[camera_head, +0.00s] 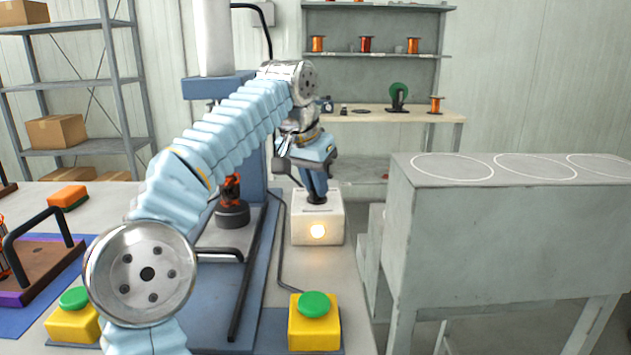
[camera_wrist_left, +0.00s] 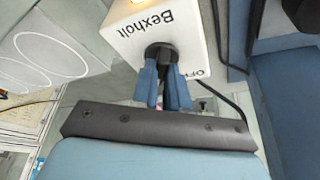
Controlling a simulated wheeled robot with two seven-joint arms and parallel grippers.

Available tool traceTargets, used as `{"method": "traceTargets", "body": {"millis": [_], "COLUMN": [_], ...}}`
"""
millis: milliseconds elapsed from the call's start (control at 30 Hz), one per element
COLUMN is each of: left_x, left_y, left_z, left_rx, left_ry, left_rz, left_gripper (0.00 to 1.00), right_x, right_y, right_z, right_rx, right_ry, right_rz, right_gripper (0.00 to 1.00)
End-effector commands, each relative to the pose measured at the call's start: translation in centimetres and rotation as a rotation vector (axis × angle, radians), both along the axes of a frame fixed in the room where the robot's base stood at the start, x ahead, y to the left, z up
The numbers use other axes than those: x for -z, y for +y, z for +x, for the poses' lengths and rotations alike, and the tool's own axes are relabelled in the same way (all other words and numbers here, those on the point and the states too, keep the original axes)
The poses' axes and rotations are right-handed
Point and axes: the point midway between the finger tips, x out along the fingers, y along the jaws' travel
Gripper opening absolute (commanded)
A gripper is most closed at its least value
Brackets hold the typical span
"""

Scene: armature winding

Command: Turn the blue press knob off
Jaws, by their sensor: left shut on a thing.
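The white control box (camera_head: 330,228) stands beside the blue press (camera_head: 262,150), with a lit amber lamp (camera_head: 318,231) on its front. In the left wrist view the box (camera_wrist_left: 190,22) carries the name "Bexholt" and a partly covered "OFF" mark. The dark knob (camera_wrist_left: 160,54) is on its top face. My left gripper (camera_wrist_left: 162,72) reaches down from above and is shut on the knob, its blue fingers on either side. In the head view the gripper (camera_head: 317,194) hides most of the knob. The knob's pointer direction cannot be told. My right gripper is not in view.
Yellow boxes with green buttons (camera_head: 314,304) (camera_head: 74,298) stand at the front. A grey cabinet (camera_head: 480,230) with white circles on top is close on the right. A wooden fixture with a black handle (camera_head: 40,260) lies at left. Shelves stand behind.

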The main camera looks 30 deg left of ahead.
Motion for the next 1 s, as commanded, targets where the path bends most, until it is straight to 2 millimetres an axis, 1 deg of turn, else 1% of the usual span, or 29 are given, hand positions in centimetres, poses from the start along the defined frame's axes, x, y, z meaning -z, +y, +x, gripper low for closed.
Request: {"method": "traceTargets", "body": {"millis": [267, 700, 1000], "left_x": [-0.4, -0.4, -0.1], "left_y": [-0.2, -0.4, -0.5], "left_z": [0.0, 0.1, 0.2], "left_rx": [-0.140, -0.545, -0.826], "left_ry": [0.001, 0.000, -0.001], "left_rz": [0.001, 0.002, 0.001], "left_gripper": [0.00, 0.00, 0.00], "right_x": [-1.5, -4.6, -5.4], "right_y": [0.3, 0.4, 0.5], "right_z": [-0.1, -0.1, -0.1], "right_rx": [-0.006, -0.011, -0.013], "right_ry": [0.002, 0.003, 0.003], "right_rz": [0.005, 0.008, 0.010], "right_gripper": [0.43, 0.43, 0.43]}}
